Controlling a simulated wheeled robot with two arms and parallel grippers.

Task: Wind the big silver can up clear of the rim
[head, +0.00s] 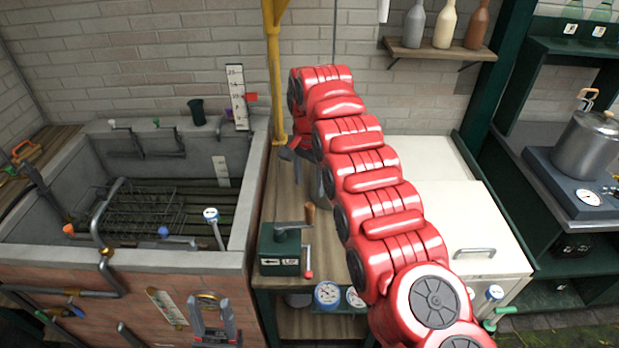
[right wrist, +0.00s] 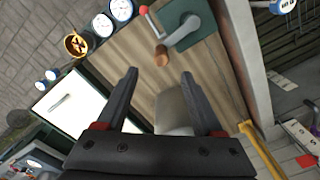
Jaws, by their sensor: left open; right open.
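A silver can with a lid (head: 590,145) stands on a dial scale at the far right. A grey can-like body (head: 325,205) on the wooden bench is mostly hidden behind my right arm; a pale grey form (right wrist: 172,112) shows between my fingers in the right wrist view. The green winch box (head: 280,250) has a crank with a wooden knob (head: 310,213) and a red-tipped lever (head: 308,273). The knob (right wrist: 161,56) is just beyond my right gripper (right wrist: 160,75), which is open and apart from it. My left gripper (head: 213,308) is open and empty before the brick trough front.
The stone trough (head: 245,262) holds a wire rack (head: 130,210) and pipes at left. A yellow post (head: 275,75) rises behind the bench. The white cabinet (head: 490,225) stands right of my arm. Bottles (head: 444,25) line a wall shelf.

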